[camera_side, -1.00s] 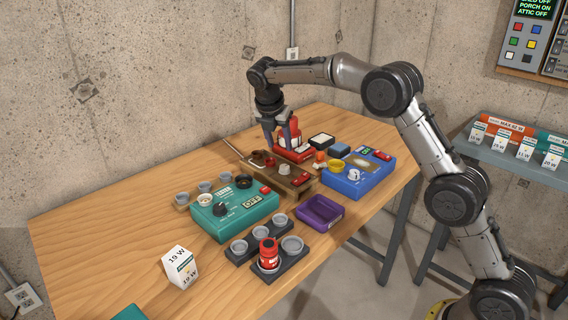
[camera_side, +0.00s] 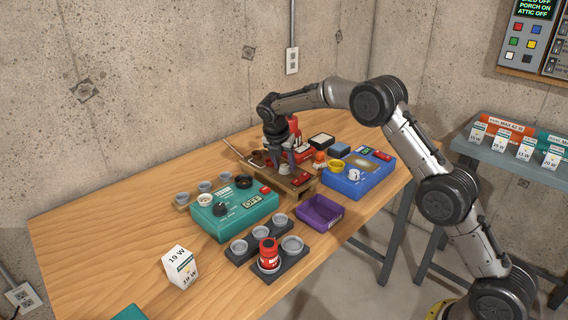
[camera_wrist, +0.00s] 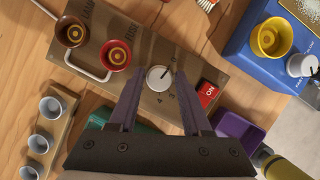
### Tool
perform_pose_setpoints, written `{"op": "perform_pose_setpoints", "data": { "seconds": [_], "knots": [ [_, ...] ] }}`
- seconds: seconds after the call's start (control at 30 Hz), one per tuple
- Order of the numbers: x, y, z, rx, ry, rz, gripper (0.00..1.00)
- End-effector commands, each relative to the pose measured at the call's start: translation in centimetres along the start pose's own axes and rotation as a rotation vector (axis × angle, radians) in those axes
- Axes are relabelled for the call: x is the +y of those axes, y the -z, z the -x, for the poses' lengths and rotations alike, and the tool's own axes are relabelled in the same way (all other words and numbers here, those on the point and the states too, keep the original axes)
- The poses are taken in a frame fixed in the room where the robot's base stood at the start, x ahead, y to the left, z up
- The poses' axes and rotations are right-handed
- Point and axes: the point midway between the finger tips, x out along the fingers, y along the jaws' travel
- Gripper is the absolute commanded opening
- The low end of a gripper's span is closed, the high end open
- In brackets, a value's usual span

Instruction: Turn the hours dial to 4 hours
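A round white dial (camera_wrist: 159,78) with a dark pointer line sits on the brown box (camera_wrist: 130,52), with small numerals printed beside it; a 4 shows at its lower edge. The pointer line slants to the upper right in the wrist view, not at the 4. My gripper (camera_wrist: 160,86) is open, with one finger on each side of the dial in that view; I cannot tell whether they touch it.
A blue box (camera_side: 350,186) stands right, a teal box (camera_side: 232,222) left-front, and a purple tray (camera_side: 320,212) in front.

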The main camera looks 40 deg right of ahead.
Motion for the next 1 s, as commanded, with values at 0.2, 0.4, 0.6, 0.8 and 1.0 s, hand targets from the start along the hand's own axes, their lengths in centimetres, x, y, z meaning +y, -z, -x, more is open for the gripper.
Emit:
{"op": "perform_pose_setpoints", "data": {
  "seconds": [0.2, 0.4, 0.6, 0.8, 1.0],
  "knots": [
    [0.00, -0.01, 0.04, 0.000, 0.000, 0.000, 0.07],
    [0.00, -0.01, 0.07, 0.000, 0.000, -0.001, 0.00],
    [0.06, -0.03, 0.10, -0.001, 0.010, -0.027, 0.00],
    [0.14, -0.04, 0.11, -0.001, 0.047, -0.117, 0.00],
    [0.26, -0.04, 0.07, -0.001, 0.109, -0.268, 0.00]
  ]
}}
